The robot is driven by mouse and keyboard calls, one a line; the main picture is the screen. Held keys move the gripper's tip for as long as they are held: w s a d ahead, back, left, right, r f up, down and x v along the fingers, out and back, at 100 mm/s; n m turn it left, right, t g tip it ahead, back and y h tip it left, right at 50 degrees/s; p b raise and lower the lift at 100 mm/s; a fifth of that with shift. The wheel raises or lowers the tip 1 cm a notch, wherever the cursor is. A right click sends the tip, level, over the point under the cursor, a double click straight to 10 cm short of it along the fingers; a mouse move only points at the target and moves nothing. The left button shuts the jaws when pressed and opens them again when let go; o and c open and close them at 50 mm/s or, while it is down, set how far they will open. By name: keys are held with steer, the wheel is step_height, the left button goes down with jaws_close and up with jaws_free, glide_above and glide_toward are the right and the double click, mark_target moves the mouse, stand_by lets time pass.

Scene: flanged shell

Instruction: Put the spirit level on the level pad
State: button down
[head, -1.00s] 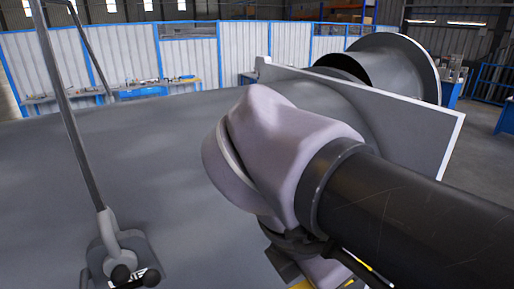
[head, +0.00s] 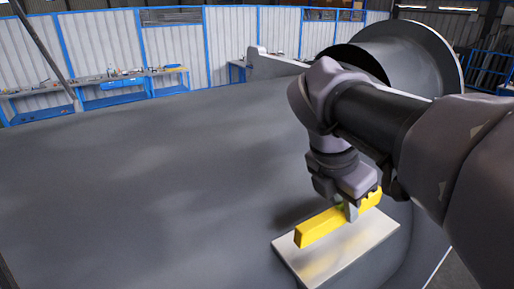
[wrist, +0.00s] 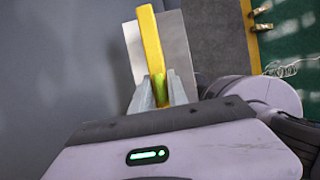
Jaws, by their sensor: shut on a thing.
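The spirit level (head: 322,226) is a yellow bar lying roughly level. My gripper (head: 350,208) is shut on it towards its far right end, with the fingers on either side. The level pad (head: 352,252) is a pale flat plate beneath it on the grey shell. A yellow reflection shows on the pad below the bar, and the bar appears to be a little above it. In the wrist view, the spirit level (wrist: 151,42) runs up from between my gripper's fingers (wrist: 162,90), with a greenish patch near them. The pad (wrist: 178,45) shows mostly to its right.
The curved grey shell (head: 130,180) fills the left and middle, broad and clear. A large flanged cylinder (head: 400,55) stands beyond my arm at the right. Workbenches (head: 110,90) and a white panel fence with blue posts (head: 100,45) stand far behind.

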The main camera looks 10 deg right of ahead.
mark_target(344, 223)
steer(key=f+b, duration=0.3)
steer(key=shift+s+d+f+b, duration=0.2)
steer(key=shift+f+b, duration=0.15)
steer(key=shift+b, duration=0.05)
steer(key=shift+s, duration=0.2)
steer(key=shift+w+r, duration=0.15)
steer(key=shift+r, duration=0.05)
steer(key=shift+w+f, duration=0.15)
steer(key=shift+w, duration=0.2)
steer(key=c, duration=1.5)
jaws_free()
steer(key=shift+o, duration=1.1)
steer(key=shift+s, duration=0.25)
